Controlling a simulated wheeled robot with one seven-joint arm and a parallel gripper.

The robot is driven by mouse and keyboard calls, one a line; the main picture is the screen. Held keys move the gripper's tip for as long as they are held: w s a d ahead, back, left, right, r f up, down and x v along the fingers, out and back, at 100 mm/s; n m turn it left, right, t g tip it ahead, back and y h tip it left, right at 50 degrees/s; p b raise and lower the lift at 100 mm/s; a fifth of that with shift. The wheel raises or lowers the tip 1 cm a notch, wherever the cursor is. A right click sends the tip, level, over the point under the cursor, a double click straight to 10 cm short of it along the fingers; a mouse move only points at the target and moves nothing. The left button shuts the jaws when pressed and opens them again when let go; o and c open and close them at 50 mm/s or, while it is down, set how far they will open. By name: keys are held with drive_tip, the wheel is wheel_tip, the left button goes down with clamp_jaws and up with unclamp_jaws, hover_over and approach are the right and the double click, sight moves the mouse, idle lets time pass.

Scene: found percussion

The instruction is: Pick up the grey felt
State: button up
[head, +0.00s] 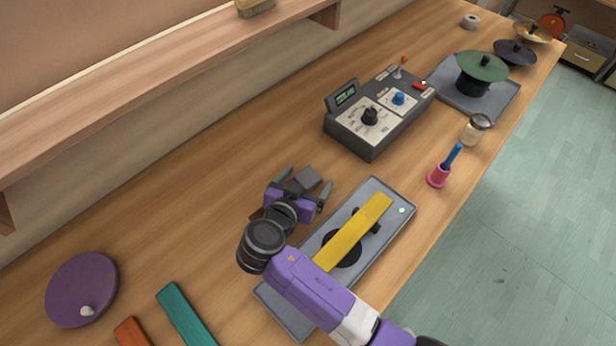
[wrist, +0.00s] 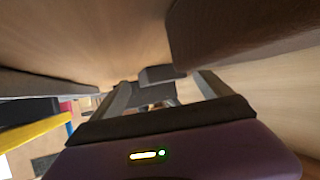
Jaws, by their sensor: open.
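The grey felt (head: 308,178) looks like a small dark grey block on the wooden bench, left of the grey tray. My purple gripper (head: 304,185) is open, with its two grey fingers apart and the felt between or just beyond their tips. In the wrist view, a grey block that looks like the felt (wrist: 160,74) shows between the spread fingers of my gripper (wrist: 165,84). I cannot tell whether either finger touches it. My gripper hides part of the felt in the head view.
The grey tray (head: 398,222) with a yellow bar (head: 352,236) lies right of my gripper. A control box (head: 370,150) stands beyond. A pink-based, blue-handled item (head: 438,176) is farther right. A purple disc (head: 82,288) and a teal bar (head: 186,314) lie at lower left.

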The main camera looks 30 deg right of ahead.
drive_tip(key=c, duration=1.3)
drive_tip(key=shift+c, duration=0.2)
